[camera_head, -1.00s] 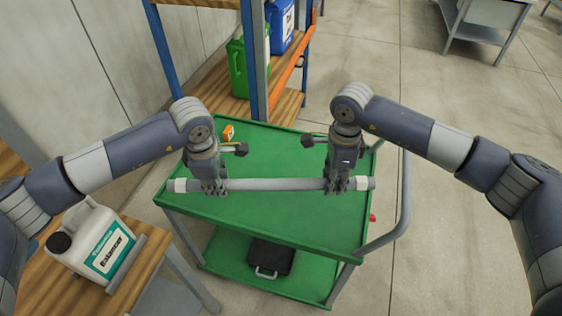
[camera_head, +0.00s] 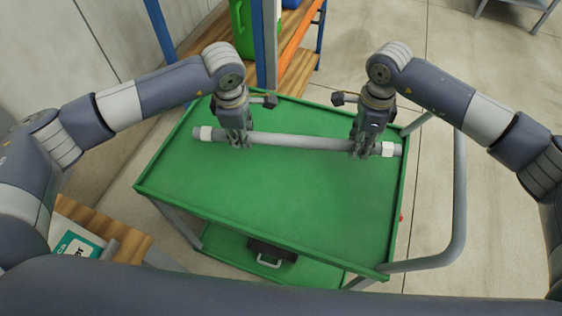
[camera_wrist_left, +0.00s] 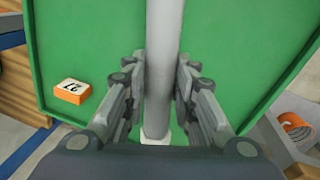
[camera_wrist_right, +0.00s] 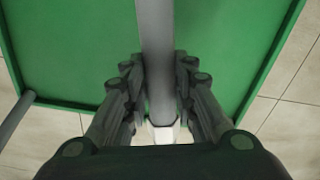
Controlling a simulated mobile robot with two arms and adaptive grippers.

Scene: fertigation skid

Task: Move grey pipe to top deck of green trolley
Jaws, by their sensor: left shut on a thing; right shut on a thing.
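The grey pipe (camera_head: 295,141) with white bands near its ends lies across both my grippers in the head view, over the top deck of the green trolley (camera_head: 270,207). My left gripper (camera_head: 238,143) is shut on the pipe near its left end. My right gripper (camera_head: 364,152) is shut on it near its right end. The pipe also runs between the fingers in the left wrist view (camera_wrist_left: 163,60) and the right wrist view (camera_wrist_right: 156,50). I cannot tell whether the pipe touches the deck or hangs just above it.
A black case (camera_head: 272,252) is on the lower deck. A shelf (camera_head: 295,75) with a green canister (camera_head: 243,28) stands behind. A wooden bench (camera_head: 120,236) is at lower left. The deck's front is clear.

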